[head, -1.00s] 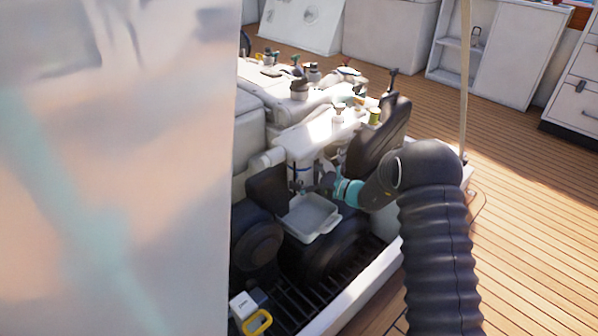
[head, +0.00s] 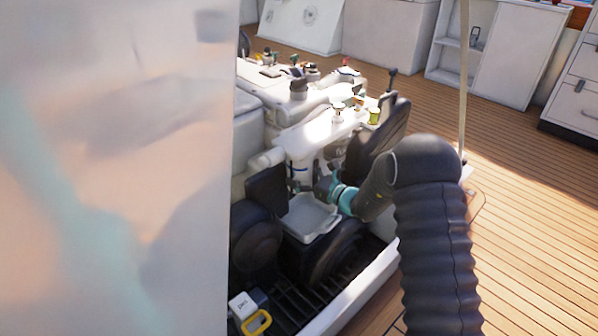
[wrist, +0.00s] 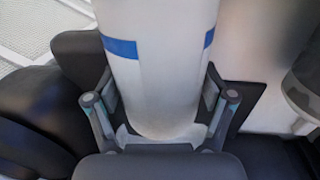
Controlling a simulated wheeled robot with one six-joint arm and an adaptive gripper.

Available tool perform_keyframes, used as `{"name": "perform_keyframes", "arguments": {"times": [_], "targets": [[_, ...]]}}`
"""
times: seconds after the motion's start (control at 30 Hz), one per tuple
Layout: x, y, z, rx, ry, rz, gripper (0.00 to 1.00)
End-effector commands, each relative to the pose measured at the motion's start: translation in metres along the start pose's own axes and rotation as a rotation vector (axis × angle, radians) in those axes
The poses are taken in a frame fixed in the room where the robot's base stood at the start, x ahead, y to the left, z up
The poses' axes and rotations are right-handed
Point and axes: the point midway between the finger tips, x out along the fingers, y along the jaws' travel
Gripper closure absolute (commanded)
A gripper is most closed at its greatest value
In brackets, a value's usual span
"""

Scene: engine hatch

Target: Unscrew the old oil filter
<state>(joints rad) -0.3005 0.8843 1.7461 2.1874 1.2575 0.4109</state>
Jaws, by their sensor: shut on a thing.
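The old oil filter (wrist: 163,70) is a white cylinder with a blue band. It fills the upper middle of the wrist view and hangs upright from the engine. In the head view the filter (head: 298,172) is small and partly hidden. My gripper (wrist: 160,103) has one finger on each side of the filter's lower part and is shut on it. In the head view my gripper (head: 322,188) reaches in from the right, behind its teal ring. The filter's top joint is not clearly visible.
A pale grey tray (head: 309,221) sits below the filter. Dark round engine parts (head: 258,244) flank it. A white box with a yellow handle (head: 257,322) lies at the lower left. A large pale panel (head: 115,170) blocks the left of the head view. Open deck lies right.

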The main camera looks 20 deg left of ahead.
Motion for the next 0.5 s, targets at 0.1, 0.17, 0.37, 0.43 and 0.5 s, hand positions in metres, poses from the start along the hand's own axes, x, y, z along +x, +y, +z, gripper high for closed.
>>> {"name": "perform_keyframes", "arguments": {"times": [0.1, 0.17, 0.37, 0.43, 0.5], "targets": [[0.0018, 0.0017, 0.0011, 0.0, -0.001, -0.025, 0.8], [0.0019, 0.0017, 0.001, 0.0, 0.0, -0.027, 0.8], [0.0026, 0.0022, 0.0013, -0.001, -0.001, -0.026, 0.8], [0.0031, 0.003, 0.0017, 0.0, -0.002, -0.039, 0.8], [0.004, 0.0044, 0.0024, 0.0, -0.004, -0.071, 0.8]]}}
